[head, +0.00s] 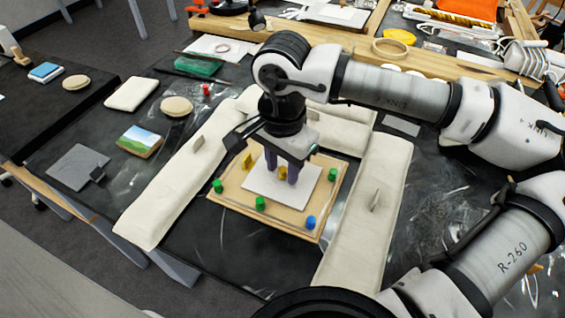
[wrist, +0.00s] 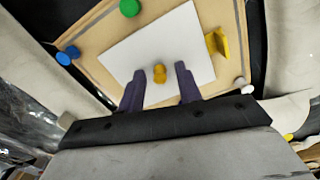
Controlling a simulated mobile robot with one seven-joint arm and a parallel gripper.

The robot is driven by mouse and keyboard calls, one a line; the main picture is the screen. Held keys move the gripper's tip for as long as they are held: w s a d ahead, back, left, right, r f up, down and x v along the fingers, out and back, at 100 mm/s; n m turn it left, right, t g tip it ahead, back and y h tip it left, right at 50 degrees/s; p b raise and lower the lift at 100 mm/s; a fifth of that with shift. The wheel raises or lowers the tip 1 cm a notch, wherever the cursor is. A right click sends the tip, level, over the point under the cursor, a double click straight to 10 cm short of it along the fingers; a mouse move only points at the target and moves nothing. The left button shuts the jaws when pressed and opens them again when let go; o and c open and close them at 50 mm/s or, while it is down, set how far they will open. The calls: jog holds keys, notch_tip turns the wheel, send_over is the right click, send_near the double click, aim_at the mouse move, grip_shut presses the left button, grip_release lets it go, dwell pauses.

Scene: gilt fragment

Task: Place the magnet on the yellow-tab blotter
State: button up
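A yellow magnet-like knob (wrist: 160,73) stands on a white sheet (wrist: 125,55) in the wrist view. My gripper (wrist: 160,84) has its two dark fingers apart, one on each side of the knob, with gaps visible between. In the head view my gripper (head: 281,176) points down over the white sheet (head: 262,186), and the knob is mostly hidden by the fingers. A yellow upright tab (wrist: 217,43) stands at the sheet's right edge; it also shows in the head view (head: 247,161). I cannot tell which piece is the blotter.
The sheet lies on a tan board (head: 232,198). Green knobs (head: 260,203) and a blue knob (head: 310,222) stand around its border. Long pale cushions lie left (head: 175,185) and right (head: 370,210) of the board. A landscape picture (head: 140,141) lies farther left.

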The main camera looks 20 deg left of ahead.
aim_at(282, 169)
notch_tip(282, 169, up, 12)
jog(key=shift+r, duration=0.2)
dwell(0.4)
